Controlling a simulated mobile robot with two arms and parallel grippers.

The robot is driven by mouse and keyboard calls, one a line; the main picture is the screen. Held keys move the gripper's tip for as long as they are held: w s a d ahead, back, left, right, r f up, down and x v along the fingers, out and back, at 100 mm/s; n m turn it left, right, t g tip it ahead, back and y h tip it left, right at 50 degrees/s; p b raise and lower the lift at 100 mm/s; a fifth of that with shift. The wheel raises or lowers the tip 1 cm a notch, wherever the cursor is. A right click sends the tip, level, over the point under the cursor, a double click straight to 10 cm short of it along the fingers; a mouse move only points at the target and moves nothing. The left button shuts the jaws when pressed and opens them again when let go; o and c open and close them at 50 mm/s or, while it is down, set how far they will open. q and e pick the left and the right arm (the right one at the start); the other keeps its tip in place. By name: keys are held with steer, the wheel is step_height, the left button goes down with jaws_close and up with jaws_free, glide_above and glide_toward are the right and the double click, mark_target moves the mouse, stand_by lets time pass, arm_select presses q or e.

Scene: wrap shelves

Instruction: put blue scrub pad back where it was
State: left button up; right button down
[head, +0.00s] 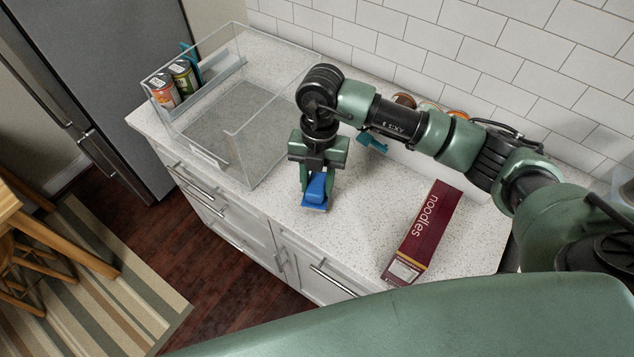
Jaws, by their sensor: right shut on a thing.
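The blue scrub pad (316,190) is between the fingertips of my right gripper (315,182), at the middle of the speckled counter (352,240). My right gripper points down and is shut on the pad. The pad is at or just above the counter; I cannot tell whether it touches. My left gripper is not in view.
A clear-walled bin (262,150) stands left of my right gripper, with two cans (183,76) and a teal item at its left end. A maroon noodles box (424,232) lies to the right. Jars and a teal object (372,143) are partly hidden behind my right arm.

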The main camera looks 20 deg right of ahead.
steer(key=shift+f, duration=0.75)
steer(key=shift+f, duration=0.25)
steer(key=c, duration=0.9)
jaws_free()
steer(key=shift+r, duration=0.1)
